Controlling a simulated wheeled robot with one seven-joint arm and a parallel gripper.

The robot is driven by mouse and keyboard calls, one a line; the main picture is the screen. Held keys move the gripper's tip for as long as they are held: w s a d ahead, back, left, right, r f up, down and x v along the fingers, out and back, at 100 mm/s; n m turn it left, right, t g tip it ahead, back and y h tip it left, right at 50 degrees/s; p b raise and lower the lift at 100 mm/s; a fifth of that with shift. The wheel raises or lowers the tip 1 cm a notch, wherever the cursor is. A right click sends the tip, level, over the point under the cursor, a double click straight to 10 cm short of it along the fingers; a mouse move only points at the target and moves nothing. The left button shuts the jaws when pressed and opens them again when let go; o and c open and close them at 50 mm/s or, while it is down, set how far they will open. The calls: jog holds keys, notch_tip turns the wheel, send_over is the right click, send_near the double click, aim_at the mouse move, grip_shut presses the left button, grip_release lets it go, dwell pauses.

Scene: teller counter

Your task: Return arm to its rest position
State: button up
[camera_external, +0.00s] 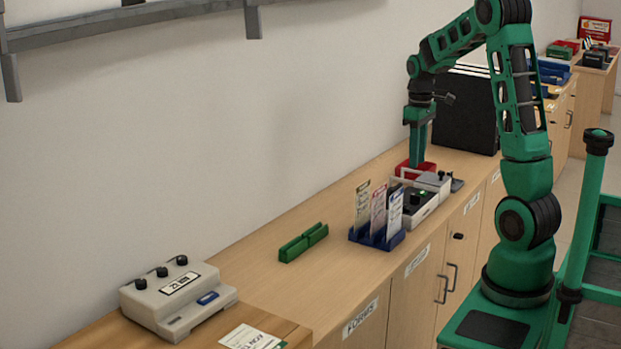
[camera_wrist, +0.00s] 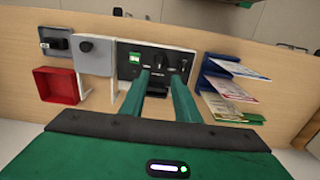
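My arm reaches over the counter, with my gripper (camera_external: 416,163) pointing down by a white-framed device with a black panel (camera_external: 408,203). In the wrist view, my gripper's two green fingers (camera_wrist: 161,76) are apart, with nothing visibly held between them. Beyond the fingertips is the device's black panel (camera_wrist: 130,62), with a dark knob and a small green lit display. Whether the fingertips touch the panel, I cannot tell.
A red tray (camera_wrist: 55,85) and grey box (camera_wrist: 95,55) sit beside the device. A blue leaflet holder (camera_external: 376,238) stands on its other side. A dark upright panel (camera_external: 465,110) stands behind.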

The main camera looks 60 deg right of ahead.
jog(key=s+a+r+m, duration=0.1)
jog(key=s+a+m, duration=0.2)
jog(key=s+a, duration=0.5)
jog(key=s+a+r+m, duration=0.1)
jog(key=s+a+m, duration=0.2)
jog(key=s+a, duration=0.5)
jog(key=s, duration=0.8)
jog(key=shift+w+r, duration=0.1)
jog(key=shift+w+f, duration=0.25)
jog(key=shift+w, duration=0.35)
dwell(0.7)
